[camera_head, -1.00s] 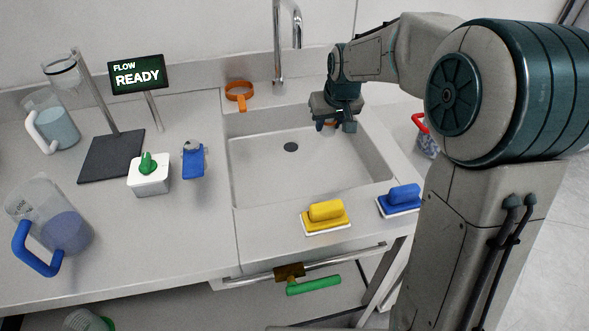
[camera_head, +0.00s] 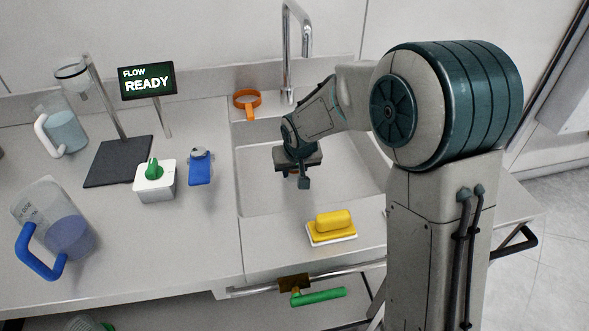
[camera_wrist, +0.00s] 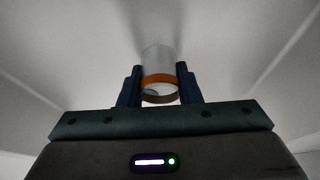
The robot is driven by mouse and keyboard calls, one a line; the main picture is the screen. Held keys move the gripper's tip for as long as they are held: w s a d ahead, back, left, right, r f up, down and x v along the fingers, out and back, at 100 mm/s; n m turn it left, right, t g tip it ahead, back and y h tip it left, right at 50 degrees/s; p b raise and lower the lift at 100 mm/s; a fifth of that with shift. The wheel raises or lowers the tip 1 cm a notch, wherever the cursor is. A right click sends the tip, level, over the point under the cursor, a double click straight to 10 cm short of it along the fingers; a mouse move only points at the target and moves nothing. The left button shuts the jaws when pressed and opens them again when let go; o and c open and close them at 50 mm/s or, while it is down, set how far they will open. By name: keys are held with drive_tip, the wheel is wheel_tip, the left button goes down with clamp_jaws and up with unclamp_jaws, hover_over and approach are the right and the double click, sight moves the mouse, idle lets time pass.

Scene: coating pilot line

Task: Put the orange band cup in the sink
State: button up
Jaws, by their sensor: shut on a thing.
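The orange band cup (camera_wrist: 159,60) shows in the wrist view as a pale, see-through cup with an orange band around it. My gripper (camera_wrist: 159,88) is shut on it, one finger on each side. In the head view my gripper (camera_head: 294,178) is over the basin of the sink (camera_head: 262,190), pointing down. I cannot tell whether the cup touches the sink floor.
A tap (camera_head: 288,60) rises behind the sink. An orange ring-shaped item (camera_head: 247,103) sits at the back left rim. A yellow sponge (camera_head: 333,222) lies at the front edge. A blue-handled jug (camera_head: 62,225), stand and READY sign (camera_head: 148,82) are on the left counter.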

drive_tip(key=shift+r, duration=0.1)
drive_tip(key=o, duration=0.9)
drive_tip(key=shift+o, duration=0.2)
drive_tip(key=shift+r, duration=0.1)
drive_tip(key=v, duration=1.2)
drive_tip(key=shift+p, duration=0.45)
drive_tip(key=shift+d, duration=0.1)
